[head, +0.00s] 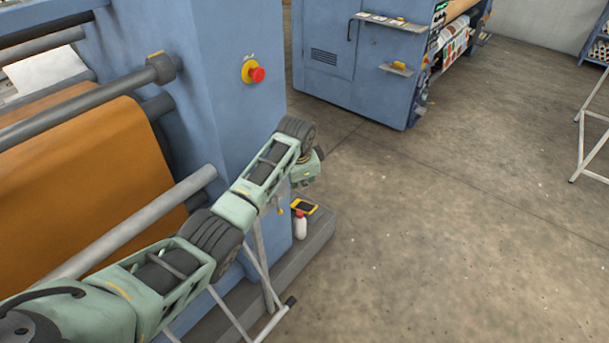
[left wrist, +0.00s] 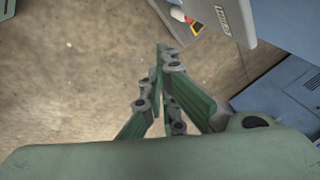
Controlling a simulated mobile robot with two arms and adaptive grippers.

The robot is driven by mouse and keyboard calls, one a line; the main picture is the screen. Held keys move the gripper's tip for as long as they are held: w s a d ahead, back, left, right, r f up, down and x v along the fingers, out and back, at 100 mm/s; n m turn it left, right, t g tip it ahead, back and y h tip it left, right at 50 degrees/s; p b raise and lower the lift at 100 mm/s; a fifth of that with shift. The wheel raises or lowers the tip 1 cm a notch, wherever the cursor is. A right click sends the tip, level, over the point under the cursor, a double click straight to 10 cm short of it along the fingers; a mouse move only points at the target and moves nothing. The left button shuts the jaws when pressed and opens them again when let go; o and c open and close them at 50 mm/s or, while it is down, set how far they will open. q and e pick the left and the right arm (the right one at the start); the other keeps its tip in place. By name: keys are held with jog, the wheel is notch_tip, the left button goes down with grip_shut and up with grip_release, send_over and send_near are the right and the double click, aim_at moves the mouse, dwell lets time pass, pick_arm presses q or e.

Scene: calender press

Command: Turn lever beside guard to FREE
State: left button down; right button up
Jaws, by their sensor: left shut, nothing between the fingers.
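My left arm reaches in from the lower left in the head view and ends in front of the blue press column, where my left gripper (head: 304,174) hangs beyond the last wrist joint. Its fingers are hardly visible there. In the left wrist view the left gripper (left wrist: 165,52) has its fingers together with nothing between them, over the floor. A grey panel with a small label plate (left wrist: 223,19) is to the right of the fingertips, apart from them. I cannot make out the lever or its guard for certain in either view. My right gripper is not seen.
The blue press column (head: 228,90) carries a red stop button (head: 257,74). A white bottle (head: 300,226) with a red cap and a yellow-edged device (head: 304,207) are at the column's base ledge. A second blue machine (head: 350,60) stands behind.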

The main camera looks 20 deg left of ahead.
pick_arm(q)
jog(key=shift+d+r, duration=0.25)
jog(key=shift+r, duration=1)
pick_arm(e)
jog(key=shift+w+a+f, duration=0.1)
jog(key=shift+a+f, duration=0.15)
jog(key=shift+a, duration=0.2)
pick_arm(q)
jog(key=shift+w, duration=0.1)
